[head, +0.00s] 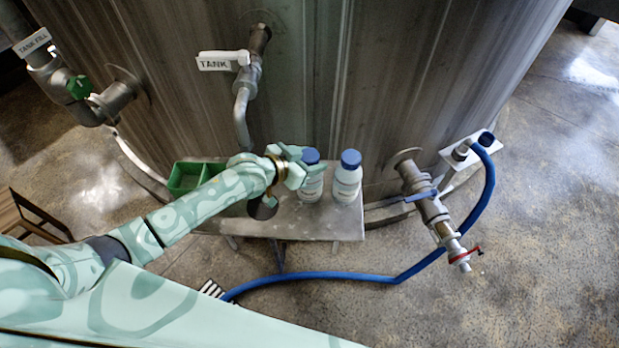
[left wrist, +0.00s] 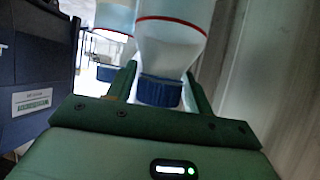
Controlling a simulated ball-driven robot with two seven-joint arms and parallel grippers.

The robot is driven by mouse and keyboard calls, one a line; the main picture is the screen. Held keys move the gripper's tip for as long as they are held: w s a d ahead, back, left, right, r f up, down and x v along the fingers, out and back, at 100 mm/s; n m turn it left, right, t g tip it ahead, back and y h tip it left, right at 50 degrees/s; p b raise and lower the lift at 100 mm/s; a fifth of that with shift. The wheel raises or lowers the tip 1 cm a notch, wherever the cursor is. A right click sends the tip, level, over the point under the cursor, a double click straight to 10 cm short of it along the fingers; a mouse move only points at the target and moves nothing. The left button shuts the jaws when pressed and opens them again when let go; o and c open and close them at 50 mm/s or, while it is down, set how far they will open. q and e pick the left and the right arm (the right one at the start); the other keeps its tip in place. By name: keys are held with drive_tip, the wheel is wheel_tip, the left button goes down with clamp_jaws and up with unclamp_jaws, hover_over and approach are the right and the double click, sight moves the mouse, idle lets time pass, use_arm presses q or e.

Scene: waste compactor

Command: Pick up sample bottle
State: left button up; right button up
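Two white sample bottles with blue caps stand upright side by side on a small metal shelf (head: 300,224) at the tank: a left bottle (head: 312,188) and a right bottle (head: 346,186). My left gripper (head: 306,164) is at the left bottle's cap and hides part of its upper side. In the left wrist view, a bottle's blue cap (left wrist: 160,92) lies between the two open fingers (left wrist: 160,80), with the bottle appearing inverted. Whether the fingers touch the cap I cannot tell. Another bottle (left wrist: 114,18) shows behind it. My right gripper is not in view.
A green divided tray (head: 186,178) sits left on the shelf, partly behind my arm. A pipe labelled TANK (head: 244,80) is above. A valve (head: 436,215) and blue hose (head: 488,190) are on the right. The floor at right is clear.

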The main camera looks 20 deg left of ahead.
use_arm(q)
clamp_jaws()
drive_tip(key=shift+r, duration=0.1)
